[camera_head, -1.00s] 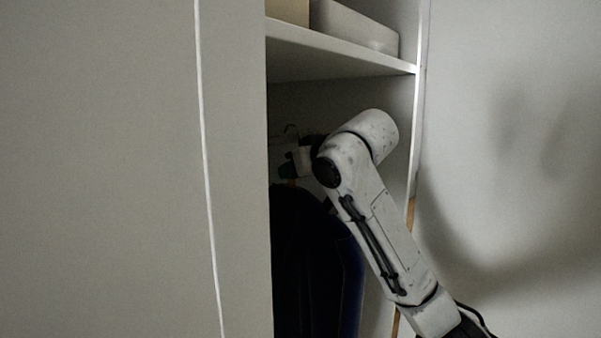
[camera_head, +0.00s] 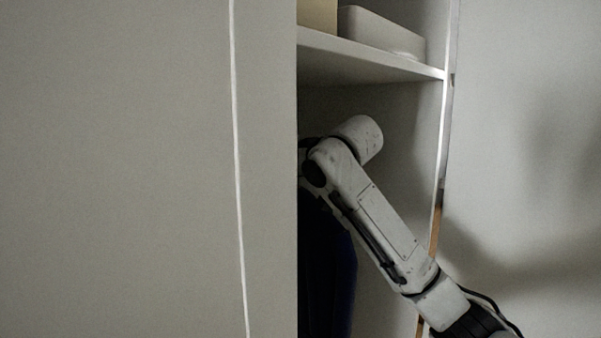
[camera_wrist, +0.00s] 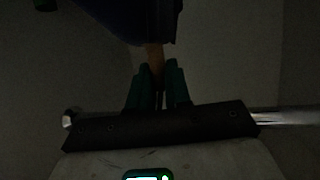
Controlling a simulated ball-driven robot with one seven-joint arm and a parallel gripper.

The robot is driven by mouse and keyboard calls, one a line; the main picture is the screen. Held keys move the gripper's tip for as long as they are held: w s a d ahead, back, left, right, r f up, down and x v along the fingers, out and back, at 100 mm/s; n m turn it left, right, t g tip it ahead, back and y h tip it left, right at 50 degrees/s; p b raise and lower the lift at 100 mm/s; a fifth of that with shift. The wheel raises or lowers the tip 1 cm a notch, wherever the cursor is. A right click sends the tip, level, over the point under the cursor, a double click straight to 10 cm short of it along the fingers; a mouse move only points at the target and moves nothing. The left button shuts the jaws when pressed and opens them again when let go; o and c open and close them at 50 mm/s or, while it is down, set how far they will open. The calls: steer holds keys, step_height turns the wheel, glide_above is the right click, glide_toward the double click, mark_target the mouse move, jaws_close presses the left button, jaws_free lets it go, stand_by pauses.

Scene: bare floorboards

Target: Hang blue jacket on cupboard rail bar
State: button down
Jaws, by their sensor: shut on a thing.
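The dark blue jacket (camera_head: 328,275) hangs inside the cupboard, partly behind the cupboard's left panel and my arm. In the wrist view the jacket (camera_wrist: 125,16) shows dark at the top. My gripper (camera_wrist: 158,72) has green fingers closed on a brown, wooden-looking hanger part (camera_wrist: 155,57) just below the jacket in that picture. In the head view the gripper and hanger are hidden behind the panel edge. A shiny metal rod (camera_wrist: 285,118) shows at the right of the wrist view; I cannot tell whether it is the rail bar, nor whether the hanger touches a rail.
The cupboard's pale left panel (camera_head: 265,170) fills much of the head view. A shelf (camera_head: 365,67) with a pale box (camera_head: 375,32) lies above my arm. The cupboard's right side edge (camera_head: 441,130) is close to my arm. A bare wall (camera_head: 530,100) stands at the right.

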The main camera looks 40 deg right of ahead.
steer(key=shift+w+r, duration=0.1)
steer(key=shift+w, duration=0.55)
steer(key=shift+f+b, duration=0.6)
steer(key=shift+f, duration=0.6)
steer(key=c, duration=1)
jaws_free()
steer(key=shift+f, duration=0.1)
steer(key=shift+s, duration=0.1)
steer(key=b+v, duration=0.2)
steer(key=v, duration=0.8)
steer(key=shift+s+a+r+b, duration=0.1)
steer(key=shift+s+r+b, duration=0.1)
steer(key=shift+s+b, duration=0.1)
